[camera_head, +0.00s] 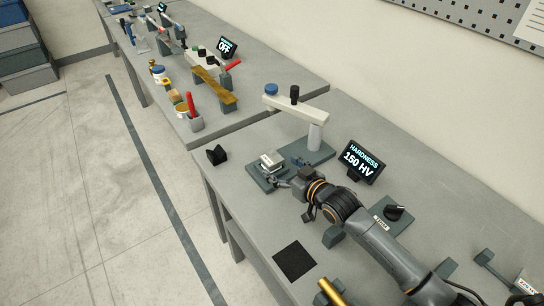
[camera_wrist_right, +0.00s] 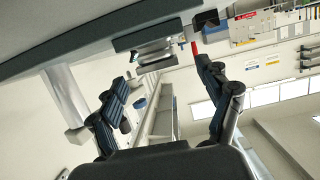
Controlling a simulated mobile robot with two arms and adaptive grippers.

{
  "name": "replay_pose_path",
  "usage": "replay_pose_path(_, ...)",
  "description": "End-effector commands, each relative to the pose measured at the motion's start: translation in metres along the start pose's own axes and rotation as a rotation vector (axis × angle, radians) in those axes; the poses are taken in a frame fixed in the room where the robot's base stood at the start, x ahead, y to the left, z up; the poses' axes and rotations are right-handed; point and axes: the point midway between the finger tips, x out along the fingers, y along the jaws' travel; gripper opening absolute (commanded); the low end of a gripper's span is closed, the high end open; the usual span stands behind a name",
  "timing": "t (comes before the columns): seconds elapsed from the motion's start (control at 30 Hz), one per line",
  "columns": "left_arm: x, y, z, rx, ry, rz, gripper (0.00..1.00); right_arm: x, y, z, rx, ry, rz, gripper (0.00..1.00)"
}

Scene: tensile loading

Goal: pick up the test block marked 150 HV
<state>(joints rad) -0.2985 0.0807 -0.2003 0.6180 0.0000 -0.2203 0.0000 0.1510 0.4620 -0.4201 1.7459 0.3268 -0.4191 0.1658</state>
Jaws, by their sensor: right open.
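A small silvery metal block (camera_head: 270,160) sits on a dark grey base (camera_head: 258,176) near the bench's left edge. Any marking on it is too small to read. It also shows in the right wrist view as a metallic piece (camera_wrist_right: 156,52), ahead of the fingers. My right gripper (camera_head: 280,178) is close beside the block in the head view, on its near right side. In the right wrist view its two fingers (camera_wrist_right: 161,80) stand apart with nothing between their tips. The display (camera_head: 362,162) reads "HARDNESS 150 HV". My left gripper is not in view.
A tester with a pale arm (camera_head: 300,108) and column (camera_head: 315,136) stands just behind the block. A black V-shaped piece (camera_head: 217,155) lies at the bench corner. A black mat (camera_head: 294,260) and a brass cylinder (camera_head: 332,292) are nearer. A knob box (camera_head: 394,213) stands right.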

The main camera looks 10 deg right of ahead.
Motion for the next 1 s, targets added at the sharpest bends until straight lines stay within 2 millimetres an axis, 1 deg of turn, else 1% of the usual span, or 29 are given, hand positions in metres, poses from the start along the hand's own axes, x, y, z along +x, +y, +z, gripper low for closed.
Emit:
replay_pose_path(0.03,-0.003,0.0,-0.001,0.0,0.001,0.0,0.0,0.006,-0.001,-0.003,0.001,0.001,-0.001,0.78)
replay_pose_path(0.27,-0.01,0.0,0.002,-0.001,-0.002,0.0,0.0,0.028,0.003,-0.005,-0.002,0.001,0.0,0.78)
replay_pose_path(0.4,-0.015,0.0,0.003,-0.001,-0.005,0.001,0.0,0.046,0.008,-0.007,-0.001,0.001,0.0,0.78)
replay_pose_path(0.5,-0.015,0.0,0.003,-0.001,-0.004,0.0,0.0,0.058,0.007,-0.005,0.0,0.001,0.0,0.78)
replay_pose_path(0.63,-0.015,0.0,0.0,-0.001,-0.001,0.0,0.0,0.065,0.007,-0.004,-0.002,0.001,-0.001,0.78)
replay_pose_path(0.87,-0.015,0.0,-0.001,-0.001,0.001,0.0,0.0,0.066,0.007,-0.004,-0.002,0.001,-0.001,0.78)
replay_pose_path(0.9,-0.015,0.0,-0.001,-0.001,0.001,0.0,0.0,0.065,0.007,-0.004,-0.001,0.001,-0.001,0.7)
replay_pose_path(0.97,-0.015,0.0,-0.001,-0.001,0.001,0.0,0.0,0.065,0.007,-0.004,-0.001,0.001,-0.001,0.58)
replay_pose_path(1.0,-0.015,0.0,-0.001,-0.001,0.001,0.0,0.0,0.065,0.007,-0.004,-0.001,0.001,-0.001,0.5)
